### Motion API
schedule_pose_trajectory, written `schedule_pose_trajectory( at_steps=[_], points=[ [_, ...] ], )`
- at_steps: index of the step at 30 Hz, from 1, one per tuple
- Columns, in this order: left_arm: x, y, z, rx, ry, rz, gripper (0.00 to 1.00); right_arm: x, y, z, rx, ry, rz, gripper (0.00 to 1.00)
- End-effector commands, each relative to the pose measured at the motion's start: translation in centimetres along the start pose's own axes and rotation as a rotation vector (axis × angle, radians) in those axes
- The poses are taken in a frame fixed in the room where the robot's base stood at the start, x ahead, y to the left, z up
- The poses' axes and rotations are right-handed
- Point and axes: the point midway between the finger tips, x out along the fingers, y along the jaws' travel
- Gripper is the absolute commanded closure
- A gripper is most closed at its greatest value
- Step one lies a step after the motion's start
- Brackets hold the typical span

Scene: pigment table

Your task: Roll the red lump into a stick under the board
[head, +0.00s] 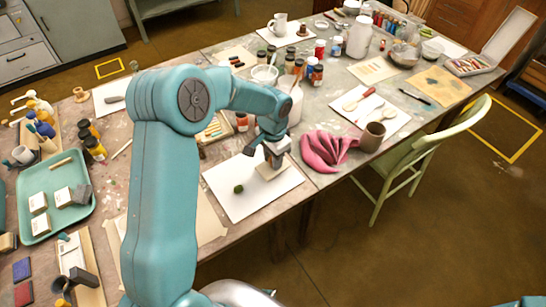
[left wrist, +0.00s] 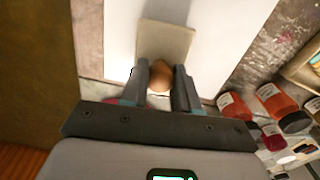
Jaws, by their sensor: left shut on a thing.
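My left gripper (head: 273,153) is over the white work sheet (head: 262,202), fingers pointing down. In the left wrist view the gripper (left wrist: 161,82) is shut on the round brown wooden knob (left wrist: 160,72) of the small beige board (left wrist: 166,40). In the head view the board (head: 268,171) shows below the fingers, at the sheet's far right part. I cannot tell whether it touches the sheet. No red lump shows in either view; the board and gripper hide what is under them. A dark green lump (head: 238,188) lies on the sheet, left of the board. My right gripper is not in view.
A pink cloth (head: 328,150) and a brown cup (head: 372,136) stand right of the sheet. Paint jars (head: 316,75) crowd behind the gripper; jars (left wrist: 275,101) also show in the left wrist view. A teal tray (head: 52,222) lies at the left. The sheet's front is clear.

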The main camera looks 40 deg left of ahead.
Motion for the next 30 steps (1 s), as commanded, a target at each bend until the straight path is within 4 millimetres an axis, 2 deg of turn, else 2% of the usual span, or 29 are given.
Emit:
schedule_pose_trajectory(
  at_steps=[13, 30],
  points=[
    [0.4, -0.2, 0.0, 0.000, 0.000, 0.000, 0.90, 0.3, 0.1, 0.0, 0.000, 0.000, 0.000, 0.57],
    [0.5, -2.5, -0.4, -0.002, 0.000, 0.001, 0.90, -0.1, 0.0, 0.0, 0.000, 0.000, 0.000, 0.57]
  ],
)
